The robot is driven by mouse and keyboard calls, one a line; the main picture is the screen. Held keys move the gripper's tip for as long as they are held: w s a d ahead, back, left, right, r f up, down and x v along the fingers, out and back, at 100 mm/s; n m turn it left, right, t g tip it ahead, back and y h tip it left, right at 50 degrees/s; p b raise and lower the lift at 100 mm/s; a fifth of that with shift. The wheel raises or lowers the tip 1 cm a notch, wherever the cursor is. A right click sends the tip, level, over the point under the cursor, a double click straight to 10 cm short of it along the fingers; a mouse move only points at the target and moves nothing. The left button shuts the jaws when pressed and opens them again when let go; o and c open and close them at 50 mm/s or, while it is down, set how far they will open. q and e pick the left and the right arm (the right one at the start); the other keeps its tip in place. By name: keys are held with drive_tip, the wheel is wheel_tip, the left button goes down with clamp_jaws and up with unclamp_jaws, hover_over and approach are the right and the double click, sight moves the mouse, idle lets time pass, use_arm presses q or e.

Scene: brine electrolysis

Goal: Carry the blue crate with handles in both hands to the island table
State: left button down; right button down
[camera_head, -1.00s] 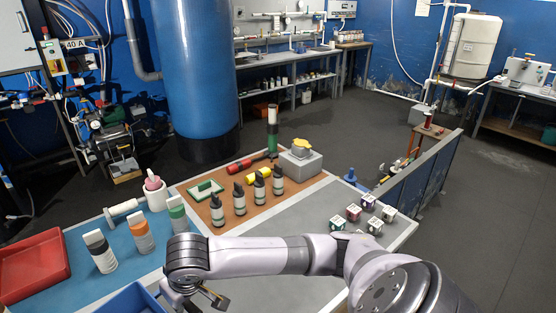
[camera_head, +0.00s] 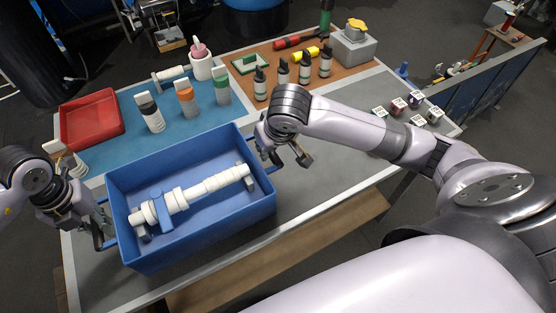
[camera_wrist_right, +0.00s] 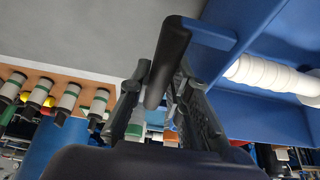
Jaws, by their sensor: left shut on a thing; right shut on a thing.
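The blue crate (camera_head: 195,250) is at the front edge of the table, upright. My left gripper (camera_head: 104,230) is shut on the handle at the crate's left end. My right gripper (camera_head: 278,156) is at the right end; in the right wrist view its fingers (camera_wrist_right: 158,92) are shut around the dark crate handle (camera_wrist_right: 168,60). The crate's wall (camera_wrist_right: 235,75) and the white fitting (camera_wrist_right: 270,75) show there too. I cannot tell whether the crate's bottom touches the table.
A grey block (camera_head: 353,48) and small labelled cubes (camera_head: 398,105) stand further right. Grey tabletop (camera_head: 325,180) is clear right of the crate.

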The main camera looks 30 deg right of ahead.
drive_tip(key=shift+d, duration=0.1)
